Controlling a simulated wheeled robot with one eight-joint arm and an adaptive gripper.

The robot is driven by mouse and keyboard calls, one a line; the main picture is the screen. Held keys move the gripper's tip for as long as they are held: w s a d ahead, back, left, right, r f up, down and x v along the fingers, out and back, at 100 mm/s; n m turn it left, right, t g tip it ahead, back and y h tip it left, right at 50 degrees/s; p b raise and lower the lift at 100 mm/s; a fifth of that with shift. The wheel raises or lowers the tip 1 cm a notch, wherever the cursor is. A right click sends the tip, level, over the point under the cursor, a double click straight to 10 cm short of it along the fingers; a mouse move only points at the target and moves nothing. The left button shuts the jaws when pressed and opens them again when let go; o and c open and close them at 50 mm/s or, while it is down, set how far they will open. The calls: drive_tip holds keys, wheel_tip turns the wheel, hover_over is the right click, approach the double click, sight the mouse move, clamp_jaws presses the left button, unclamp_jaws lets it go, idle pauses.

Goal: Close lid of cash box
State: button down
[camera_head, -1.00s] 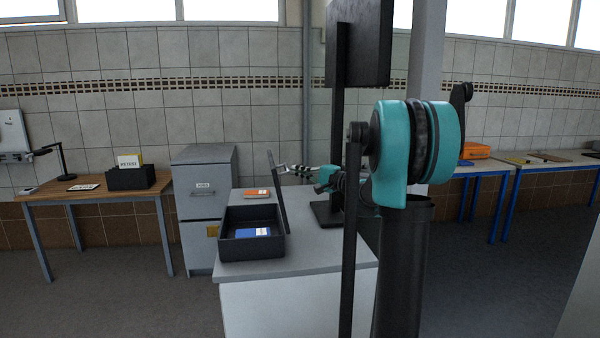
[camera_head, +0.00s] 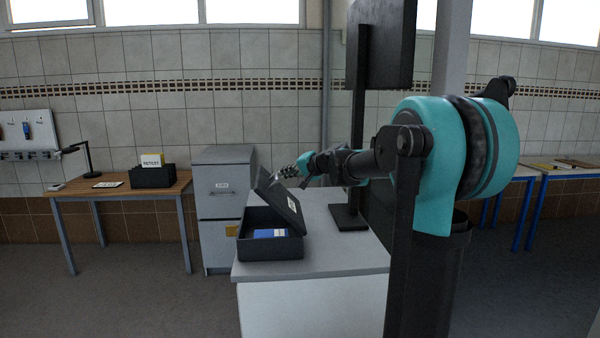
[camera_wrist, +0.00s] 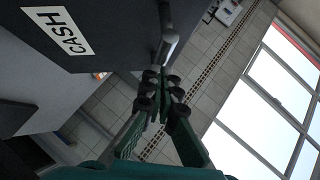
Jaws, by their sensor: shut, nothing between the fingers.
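The dark cash box (camera_head: 270,246) stands on the grey counter, with a blue item (camera_head: 270,233) inside it. Its lid (camera_head: 281,202) is hinged on the right side and leans over the box, partly closed, with the left edge raised. In the wrist view the lid (camera_wrist: 100,30) fills the upper left and bears a white CASH label (camera_wrist: 58,30). My gripper (camera_head: 276,179) is shut and empty at the lid's raised upper edge. In the wrist view its fingertips (camera_wrist: 168,38) are beside the lid's edge; whether they touch it I cannot tell.
The grey counter (camera_head: 310,268) has a black monitor stand (camera_head: 350,217) at its right rear. A grey filing cabinet (camera_head: 222,190) stands behind on the left. A wooden desk (camera_head: 115,190) with a lamp and a black box is farther left.

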sight(265, 182)
drive_tip(key=a+f+h, duration=0.1)
drive_tip(key=a, duration=0.1)
drive_tip(key=a+f+n+h, duration=0.1)
drive_tip(key=a, duration=0.2)
drive_tip(key=a+f+n+g+h, duration=0.1)
drive_tip(key=a, duration=0.1)
drive_tip(key=shift+a+f, duration=0.15)
drive_tip(key=shift+f, duration=0.1)
drive_tip(key=a+f+n+h, duration=0.1)
drive_tip(key=a+f+h, duration=0.1)
drive_tip(key=a+f, duration=0.2)
wheel_tip(265, 182, down, 2)
drive_tip(key=shift+a+f+n+h, duration=0.15)
drive_tip(key=shift+a+n+h, duration=0.15)
drive_tip(key=shift+h, duration=0.1)
drive_tip(key=shift+s, duration=0.1)
